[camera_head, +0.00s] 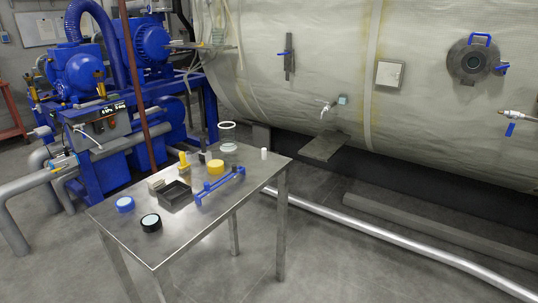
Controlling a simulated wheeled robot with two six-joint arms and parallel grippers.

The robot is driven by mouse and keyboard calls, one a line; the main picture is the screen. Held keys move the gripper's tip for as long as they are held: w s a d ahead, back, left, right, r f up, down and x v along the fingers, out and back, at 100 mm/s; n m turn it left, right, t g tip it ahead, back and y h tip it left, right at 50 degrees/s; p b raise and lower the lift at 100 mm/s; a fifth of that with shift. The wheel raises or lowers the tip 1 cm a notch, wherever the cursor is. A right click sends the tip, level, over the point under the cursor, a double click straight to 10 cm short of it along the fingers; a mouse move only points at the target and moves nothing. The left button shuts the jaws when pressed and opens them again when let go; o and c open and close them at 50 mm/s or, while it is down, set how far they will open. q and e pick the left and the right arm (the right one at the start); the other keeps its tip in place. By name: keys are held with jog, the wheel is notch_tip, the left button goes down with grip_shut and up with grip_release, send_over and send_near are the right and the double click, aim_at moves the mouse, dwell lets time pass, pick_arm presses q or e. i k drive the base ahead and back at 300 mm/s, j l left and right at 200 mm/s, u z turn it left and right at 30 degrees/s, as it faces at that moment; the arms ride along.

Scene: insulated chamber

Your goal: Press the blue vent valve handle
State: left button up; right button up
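Several blue handles show on the large wrapped chamber (330,60). One blue handle (511,129) hangs down from a small metal valve at the far right edge. Another blue lever (284,53) sits by a vertical bar on the left part of the chamber wall. A third blue handle (503,67) is beside the round port (468,62) at upper right. I cannot tell from the picture which of them is the vent valve handle. Neither of my grippers is in view, and nothing touches these handles.
A metal table (190,235) stands in front, bearing a dark tray (176,203), a blue frame-like tool (219,186), tape-like rolls and a glass jar. Blue pump machinery (90,150) is at left. A silver pipe (400,236) and a grey beam (430,222) cross the floor below the chamber.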

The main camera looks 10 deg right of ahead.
aim_at(511, 126)
jog(key=z, duration=1.95)
jog(key=i+j, duration=0.2)
jog(key=i, duration=0.25)
jog(key=i+j, duration=0.15)
jog(key=i, duration=0.3)
jog(key=i+j, duration=0.2)
jog(key=i, duration=0.25)
jog(key=i+j, duration=0.2)
jog(key=i, duration=0.2)
jog(key=l+z, duration=0.05)
